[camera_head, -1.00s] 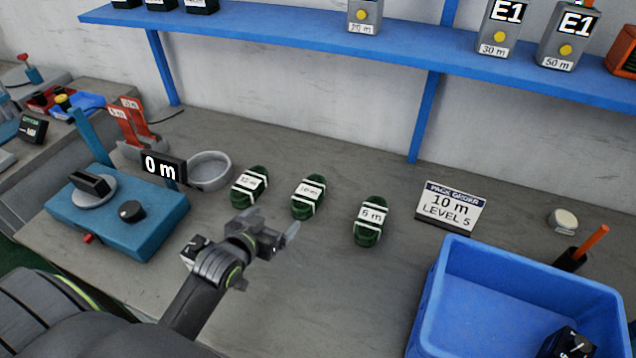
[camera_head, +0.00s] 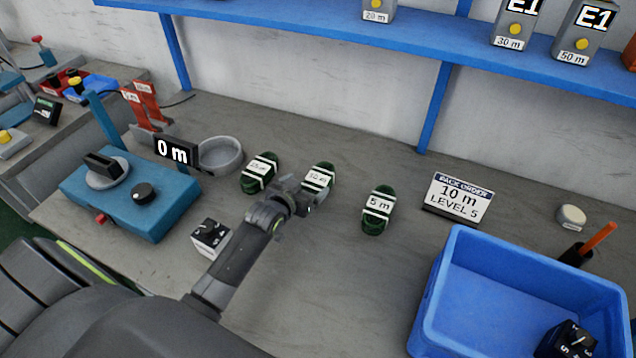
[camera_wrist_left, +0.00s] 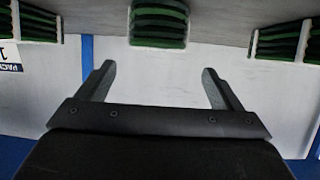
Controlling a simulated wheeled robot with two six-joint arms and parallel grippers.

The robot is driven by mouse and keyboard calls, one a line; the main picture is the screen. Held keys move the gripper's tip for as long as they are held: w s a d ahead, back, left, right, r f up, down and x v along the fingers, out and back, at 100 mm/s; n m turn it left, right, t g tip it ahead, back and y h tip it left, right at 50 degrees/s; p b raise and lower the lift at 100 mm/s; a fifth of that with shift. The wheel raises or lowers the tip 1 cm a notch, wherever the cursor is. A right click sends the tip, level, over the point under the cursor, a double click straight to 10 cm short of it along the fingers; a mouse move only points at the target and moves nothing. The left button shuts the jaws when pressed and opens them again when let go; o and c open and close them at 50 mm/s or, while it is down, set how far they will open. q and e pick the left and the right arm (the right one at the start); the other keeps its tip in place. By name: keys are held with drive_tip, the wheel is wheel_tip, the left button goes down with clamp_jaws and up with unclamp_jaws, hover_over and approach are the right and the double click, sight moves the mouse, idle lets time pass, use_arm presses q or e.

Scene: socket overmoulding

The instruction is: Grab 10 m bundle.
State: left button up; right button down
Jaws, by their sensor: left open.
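Three dark green bundles with white bands lie in a row on the bench. The middle bundle (camera_head: 319,176) has a label that looks like 10 m. The right bundle (camera_head: 378,210) reads 5 m. The left bundle's label (camera_head: 259,172) is too small to read surely. My left gripper (camera_head: 302,196) is at the near side of the middle bundle and covers part of its lower end. In the left wrist view the gripper (camera_wrist_left: 158,72) is open and empty, with the middle bundle (camera_wrist_left: 159,22) ahead between the fingers, apart from them. My right gripper is not in view.
A pack order sign (camera_head: 460,200) reads 10 m, level 5. A blue bin (camera_head: 440,290) stands at the right with a black item inside. A blue machine (camera_head: 130,205), a round grey dish (camera_head: 220,156) and a small black-and-white block (camera_head: 210,237) are at the left.

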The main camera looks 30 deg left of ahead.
sight(318, 178)
use_arm(q)
drive_tip(key=shift+d+f+x, duration=0.1)
drive_tip(key=shift+x, duration=1.2)
drive_tip(key=shift+d+f+x, duration=0.1)
drive_tip(key=shift+f+x, duration=0.05)
drive_tip(key=shift+x, duration=1.15)
drive_tip(key=shift+s, duration=0.1)
drive_tip(key=shift+c, duration=0.2)
drive_tip(key=c, duration=1)
drive_tip(key=shift+r, duration=0.1)
drive_tip(key=shift+c, duration=1)
drive_tip(key=shift+r, duration=0.1)
